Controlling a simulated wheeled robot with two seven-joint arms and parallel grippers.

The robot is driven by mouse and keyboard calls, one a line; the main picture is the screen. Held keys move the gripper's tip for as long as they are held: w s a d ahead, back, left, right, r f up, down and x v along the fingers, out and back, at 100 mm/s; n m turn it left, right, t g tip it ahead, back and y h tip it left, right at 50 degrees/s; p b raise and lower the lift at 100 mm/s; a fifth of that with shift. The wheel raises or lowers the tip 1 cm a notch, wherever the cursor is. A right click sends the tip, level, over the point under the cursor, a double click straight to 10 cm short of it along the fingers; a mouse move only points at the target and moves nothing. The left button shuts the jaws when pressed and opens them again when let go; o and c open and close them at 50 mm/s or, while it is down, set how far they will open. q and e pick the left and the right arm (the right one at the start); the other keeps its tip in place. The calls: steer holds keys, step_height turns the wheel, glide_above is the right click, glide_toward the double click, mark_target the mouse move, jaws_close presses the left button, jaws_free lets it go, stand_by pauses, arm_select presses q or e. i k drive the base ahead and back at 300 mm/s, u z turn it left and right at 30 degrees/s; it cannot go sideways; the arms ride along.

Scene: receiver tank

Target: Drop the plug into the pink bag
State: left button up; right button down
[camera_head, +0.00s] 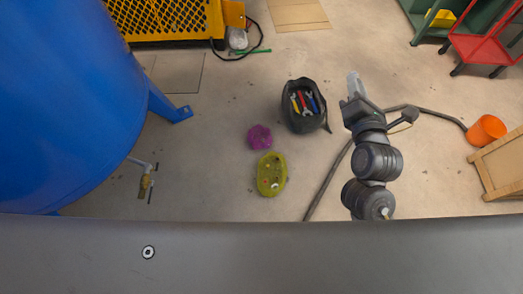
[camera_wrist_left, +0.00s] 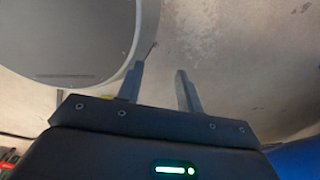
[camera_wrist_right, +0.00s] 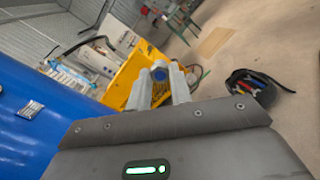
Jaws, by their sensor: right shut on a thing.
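The pink bag (camera_head: 260,137) is small and magenta and lies on the floor near the middle of the head view. My right gripper (camera_head: 355,84) is up and to the right of it, well apart from it. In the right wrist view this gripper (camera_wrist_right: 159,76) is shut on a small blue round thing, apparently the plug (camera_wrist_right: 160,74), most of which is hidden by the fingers. My left gripper (camera_wrist_left: 158,72) shows only in its own wrist view. It is open with nothing between its fingers.
A yellow-green bag (camera_head: 271,187) lies just below the pink bag. A black tool bag (camera_head: 291,122) stands up and right of it. A large blue tank (camera_head: 60,110) fills the left. A dark hose (camera_head: 330,178) crosses the floor. An orange bucket (camera_head: 487,130) lies at right.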

mark_target(257, 133)
steer(key=u, duration=0.8)
steer(key=i, duration=1)
steer(key=z, duration=0.3)
